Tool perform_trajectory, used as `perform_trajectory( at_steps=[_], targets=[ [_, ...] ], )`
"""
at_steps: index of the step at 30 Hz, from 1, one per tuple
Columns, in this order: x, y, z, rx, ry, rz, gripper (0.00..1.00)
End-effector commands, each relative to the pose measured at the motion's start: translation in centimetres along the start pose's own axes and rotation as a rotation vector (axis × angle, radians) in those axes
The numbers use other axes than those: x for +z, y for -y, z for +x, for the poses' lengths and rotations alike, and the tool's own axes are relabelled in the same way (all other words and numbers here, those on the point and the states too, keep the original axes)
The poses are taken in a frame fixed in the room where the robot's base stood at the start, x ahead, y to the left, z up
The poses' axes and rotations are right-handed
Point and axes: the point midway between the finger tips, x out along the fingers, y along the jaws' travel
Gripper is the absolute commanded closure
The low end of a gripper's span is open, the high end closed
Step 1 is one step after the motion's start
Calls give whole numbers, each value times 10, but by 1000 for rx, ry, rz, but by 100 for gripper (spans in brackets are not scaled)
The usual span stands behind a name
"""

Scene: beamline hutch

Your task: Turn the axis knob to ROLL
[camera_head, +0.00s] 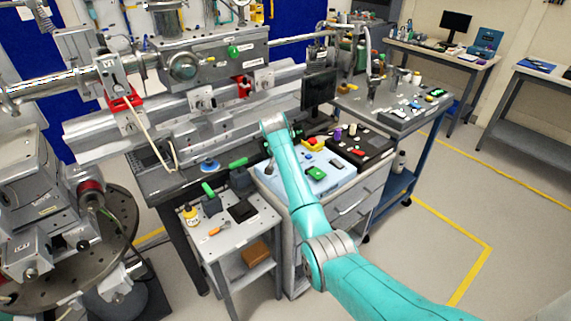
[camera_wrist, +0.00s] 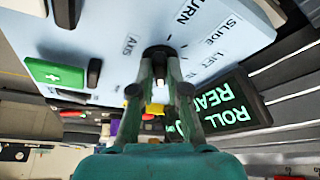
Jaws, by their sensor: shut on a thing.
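In the wrist view, the black axis knob (camera_wrist: 160,52) stands on a pale blue panel (camera_wrist: 118,30). My gripper (camera_wrist: 160,60) is shut on it, with one finger on each side. The panel's printed words TURN, SLIDE and LIFT run around the knob's right side, and AXIS is at its left. A dark display (camera_wrist: 238,103) at right shows green text reading ROLL and REA, the rest hidden by a finger. In the head view my arm hides the knob and gripper.
A green block with a white cross (camera_wrist: 54,74) and a black bar (camera_wrist: 94,73) are left of the knob. In the head view, a monitor (camera_head: 319,89) stands behind the drawer cabinet (camera_head: 350,205). A small side table (camera_head: 240,235) is at left. Floor at right is clear.

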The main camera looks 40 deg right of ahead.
Motion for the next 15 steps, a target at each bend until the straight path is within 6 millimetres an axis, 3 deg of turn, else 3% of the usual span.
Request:
perform_trajectory(
  at_steps=[9,10,12,15],
  targets=[
    [0,0,0,0,0,0,100],
    [0,0,0,0,0,0,78],
    [0,0,0,0,0,0,61],
    [0,0,0,0,0,0,60]
  ],
)
